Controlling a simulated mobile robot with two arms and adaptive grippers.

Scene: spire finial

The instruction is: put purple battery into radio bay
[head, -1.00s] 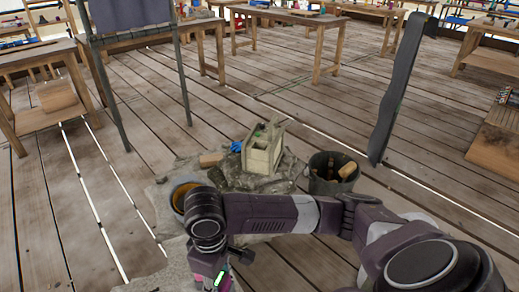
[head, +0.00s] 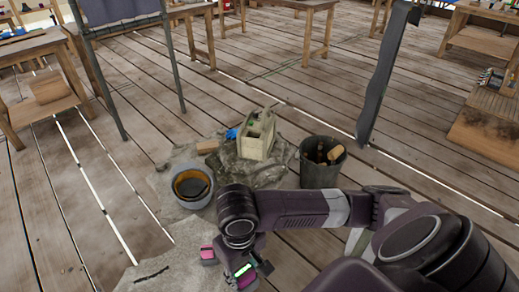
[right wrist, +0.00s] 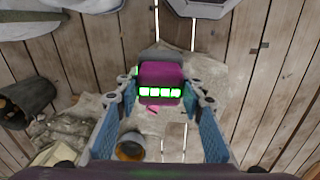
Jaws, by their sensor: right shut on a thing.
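My right gripper (right wrist: 160,88) is shut on the purple battery (right wrist: 161,75), a purple block with a row of lit green cells, held between the fingertips. In the head view my right gripper (head: 238,268) is low in the picture, left of centre, with magenta and green-lit parts showing. A pale green box with a handle and open top (head: 256,138) stands farther back, apart from the gripper. It may be the radio; I cannot make out its bay. My left gripper is not in view.
The box stands on a grey stony patch (head: 230,172). A dark bucket (head: 321,174) with things in it stands to its right. A grey pail with an orange inside (head: 170,190) stands to its left. A small tan block (head: 207,146) lies near the box.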

